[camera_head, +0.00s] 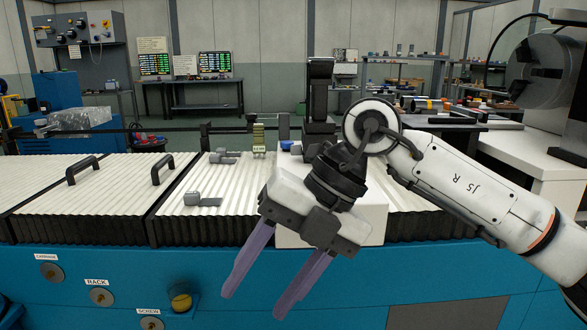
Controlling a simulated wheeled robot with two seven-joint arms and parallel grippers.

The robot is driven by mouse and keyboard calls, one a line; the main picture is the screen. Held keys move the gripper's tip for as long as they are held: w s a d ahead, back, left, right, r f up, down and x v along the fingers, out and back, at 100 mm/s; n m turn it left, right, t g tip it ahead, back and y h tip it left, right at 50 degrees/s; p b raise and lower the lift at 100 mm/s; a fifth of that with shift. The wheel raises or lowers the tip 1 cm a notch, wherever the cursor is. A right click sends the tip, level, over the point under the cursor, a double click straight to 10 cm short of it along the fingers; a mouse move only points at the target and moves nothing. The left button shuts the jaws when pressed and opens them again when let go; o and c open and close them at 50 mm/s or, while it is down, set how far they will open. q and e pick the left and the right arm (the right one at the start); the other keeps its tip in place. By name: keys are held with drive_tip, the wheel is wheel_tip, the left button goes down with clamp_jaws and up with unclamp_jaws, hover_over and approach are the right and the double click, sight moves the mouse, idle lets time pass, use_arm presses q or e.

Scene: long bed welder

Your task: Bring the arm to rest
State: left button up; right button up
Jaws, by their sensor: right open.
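Nothing is between the fingers. They hang in front of the blue front of the machine. My left gripper is not in view.
The long machine bed has ribbed white covers (100,190) with black handles (82,169). Small grey parts (200,199) lie on it. A white block (372,222) stands behind my gripper.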

drive_tip(key=s+a+r+g+y, duration=0.2)
drive_tip(key=s+a+g+y, duration=0.3)
drive_tip(key=s+a+y, duration=0.35)
drive_tip(key=w+d+r+m+t+y, duration=0.2)
drive_tip(key=w+d+m+t+y, duration=0.2)
drive_tip(key=w+m+t+y, duration=0.45)
drive_tip(key=w+d+f+m+t+h, duration=0.2)
drive_tip(key=d+f+m+t+h, duration=0.45)
drive_tip(key=f+m+t, duration=0.35)
drive_tip(key=w+d+f+m+t+h, duration=0.2)
drive_tip(key=d+f+m+t+h, duration=0.5)
drive_tip(key=m, duration=0.5)
drive_tip(key=s+d+f+m+g+h, duration=0.25)
drive_tip(key=s+f, duration=0.35)
drive_tip(key=f, duration=0.3)
drive_tip(key=s+d+f+m+g+h, duration=0.15)
drive_tip(key=s+d+f+g, duration=0.25)
drive_tip(key=s+f, duration=0.4)
drive_tip(key=s+d+f+m+g+h, duration=0.1)
drive_tip(key=s+d+f+g+h, duration=0.3)
drive_tip(key=f, duration=0.6)
use_arm(q)
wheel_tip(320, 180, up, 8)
drive_tip(key=p, duration=1.2)
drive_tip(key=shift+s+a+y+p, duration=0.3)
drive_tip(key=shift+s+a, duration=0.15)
use_arm(e)
wheel_tip(320, 180, up, 9)
drive_tip(key=shift+s+n+y, duration=0.35)
drive_tip(key=shift+s, duration=0.05)
